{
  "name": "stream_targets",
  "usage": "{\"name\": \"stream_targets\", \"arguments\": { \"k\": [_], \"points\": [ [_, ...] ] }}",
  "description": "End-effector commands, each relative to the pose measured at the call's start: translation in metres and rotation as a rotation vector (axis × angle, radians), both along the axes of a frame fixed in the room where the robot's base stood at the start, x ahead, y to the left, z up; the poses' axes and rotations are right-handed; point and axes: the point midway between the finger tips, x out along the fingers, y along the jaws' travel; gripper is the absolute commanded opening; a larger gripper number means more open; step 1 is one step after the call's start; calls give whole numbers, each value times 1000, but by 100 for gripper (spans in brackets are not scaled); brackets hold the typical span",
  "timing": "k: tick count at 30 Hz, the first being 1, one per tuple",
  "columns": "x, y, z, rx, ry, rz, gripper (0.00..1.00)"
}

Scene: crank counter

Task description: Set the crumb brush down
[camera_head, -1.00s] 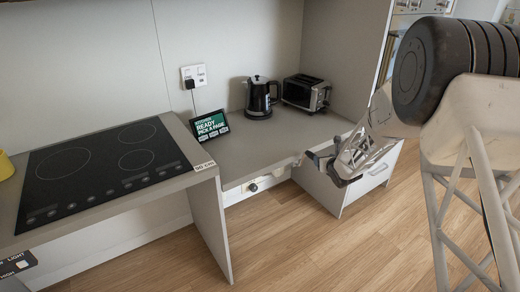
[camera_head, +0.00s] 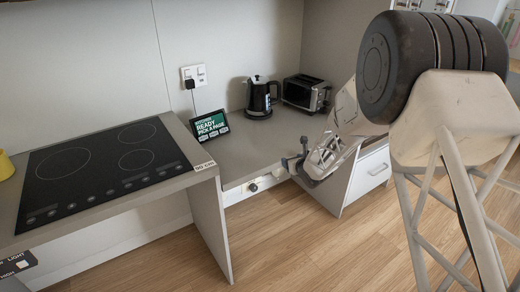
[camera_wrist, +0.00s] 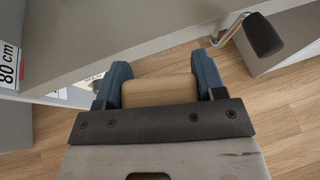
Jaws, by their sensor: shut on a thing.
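My gripper (camera_wrist: 160,82) has blue fingers and is shut on a pale wooden block, which I take for the crumb brush (camera_wrist: 160,91). The wood spans the gap between the fingers; bristles are not visible. In the head view my gripper (camera_head: 297,161) is at the front edge of the lower counter (camera_head: 245,152), right of the cooktop; the brush cannot be made out there. In the wrist view the counter's edge (camera_wrist: 150,65) passes just beyond the fingertips. I cannot tell whether the brush touches anything.
A dark crank knob (camera_wrist: 263,35) on a bent metal arm is close to the right finger. A display (camera_head: 210,126), kettle (camera_head: 259,97) and toaster (camera_head: 305,92) stand along the back of the lower counter. The cooktop (camera_head: 100,165) is at left. The counter's front middle is clear.

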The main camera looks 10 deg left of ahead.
Motion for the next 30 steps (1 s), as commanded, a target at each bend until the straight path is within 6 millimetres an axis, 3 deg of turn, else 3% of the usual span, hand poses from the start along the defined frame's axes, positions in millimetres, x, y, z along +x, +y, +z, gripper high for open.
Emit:
{"name": "stream_targets", "arguments": {
  "k": [6, 15, 21, 30],
  "points": [
    [-24, 65, 7, 0, -1, 79, 40],
    [-58, 139, 15, 0, -1, 173, 40],
    [-72, 165, 18, 0, -1, 206, 40],
    [-77, 172, 18, 0, -1, 216, 40]
  ]
}}
